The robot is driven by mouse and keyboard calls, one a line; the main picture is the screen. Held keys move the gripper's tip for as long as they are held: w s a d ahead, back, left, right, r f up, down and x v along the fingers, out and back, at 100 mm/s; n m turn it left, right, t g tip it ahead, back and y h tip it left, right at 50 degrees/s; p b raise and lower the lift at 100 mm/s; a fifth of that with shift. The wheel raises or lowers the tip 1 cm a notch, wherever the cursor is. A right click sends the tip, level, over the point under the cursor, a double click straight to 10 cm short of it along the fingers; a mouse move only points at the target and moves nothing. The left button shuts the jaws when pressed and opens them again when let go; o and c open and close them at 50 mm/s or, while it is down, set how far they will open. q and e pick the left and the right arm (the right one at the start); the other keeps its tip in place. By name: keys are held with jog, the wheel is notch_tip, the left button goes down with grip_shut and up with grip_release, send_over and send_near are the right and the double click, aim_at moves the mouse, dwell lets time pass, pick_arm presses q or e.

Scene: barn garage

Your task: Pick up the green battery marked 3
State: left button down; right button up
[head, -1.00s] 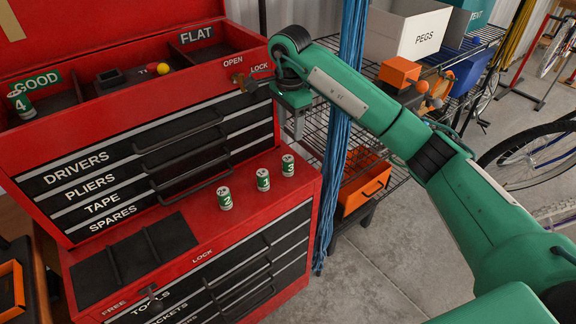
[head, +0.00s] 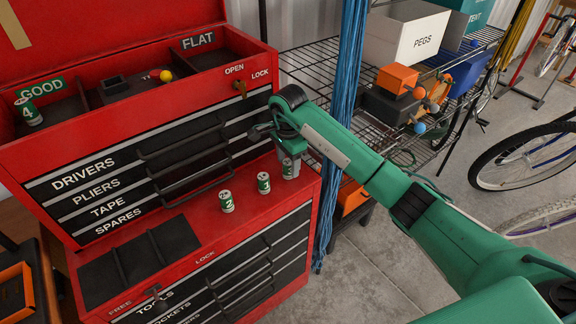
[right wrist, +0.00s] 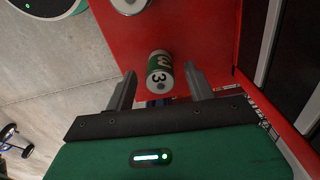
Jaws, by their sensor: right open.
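The green battery marked 3 (head: 287,171) stands on the red ledge of the tool chest, at the right end of a short row. In the right wrist view the battery (right wrist: 160,77) shows its 3 and lies between the open fingertips, with a gap on each side. My right gripper (head: 291,160) is open over it and partly hides it in the head view. The wrist view also shows its two fingers (right wrist: 161,80). Whether the fingertips reach past the battery's top is unclear. My left gripper is not in view.
Two similar batteries, one marked 2 (head: 226,201) and a middle one (head: 263,183), stand left of battery 3. Battery 4 (head: 28,112) is in the GOOD compartment. Blue cords (head: 345,90) hang beside the chest, near my right arm. A wire shelf (head: 320,55) stands behind.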

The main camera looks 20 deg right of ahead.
jog(key=shift+f, duration=0.3)
jog(key=shift+c, duration=0.4)
jog(key=c, duration=1.1)
jog(key=shift+o, duration=0.2)
jog(key=shift+r, duration=0.15)
